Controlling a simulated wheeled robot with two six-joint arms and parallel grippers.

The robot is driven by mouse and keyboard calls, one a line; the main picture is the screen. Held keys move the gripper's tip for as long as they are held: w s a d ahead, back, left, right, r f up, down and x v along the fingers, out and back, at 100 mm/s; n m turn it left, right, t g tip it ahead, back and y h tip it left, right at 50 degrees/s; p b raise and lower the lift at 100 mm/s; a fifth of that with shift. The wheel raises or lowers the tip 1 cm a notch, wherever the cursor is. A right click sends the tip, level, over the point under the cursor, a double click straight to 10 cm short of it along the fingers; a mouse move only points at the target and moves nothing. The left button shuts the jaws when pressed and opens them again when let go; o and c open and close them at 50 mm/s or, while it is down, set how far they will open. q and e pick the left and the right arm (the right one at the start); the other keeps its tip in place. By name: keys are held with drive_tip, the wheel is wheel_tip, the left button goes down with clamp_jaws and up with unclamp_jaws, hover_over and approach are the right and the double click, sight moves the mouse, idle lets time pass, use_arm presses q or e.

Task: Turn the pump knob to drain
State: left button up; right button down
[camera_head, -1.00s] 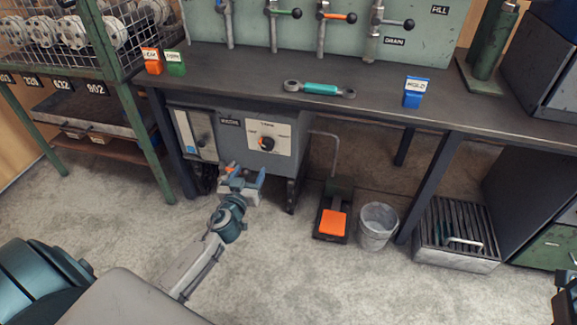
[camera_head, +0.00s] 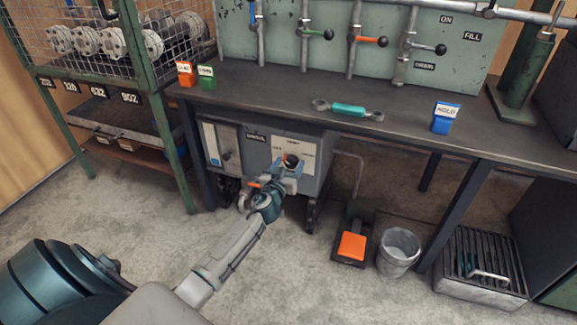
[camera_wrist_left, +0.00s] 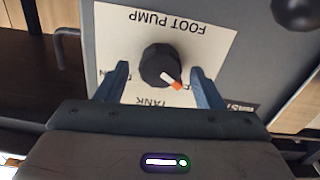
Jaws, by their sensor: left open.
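The pump knob (camera_head: 291,161) is a round black dial with a white and orange pointer, on a white plate on the front of a grey pump cabinet (camera_head: 227,140). In the left wrist view the knob (camera_wrist_left: 157,64) shows upside down under the words FOOT PUMP. Its orange-tipped pointer aims down and right in that view, and the drain label is mostly hidden. My left gripper (camera_head: 287,168) is at the plate. In the wrist view its open fingers (camera_wrist_left: 159,72) stand either side of the knob with gaps. My right gripper is not in view.
The dark workbench (camera_head: 270,88) overhangs the cabinet, with a teal-handled tool (camera_head: 348,109) on top. An orange foot pedal (camera_head: 352,246) and a grey bin (camera_head: 399,247) stand right of the cabinet. A green wire rack (camera_head: 150,85) stands left. The floor in front is clear.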

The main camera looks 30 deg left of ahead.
use_arm(q)
drive_tip(key=c, duration=1)
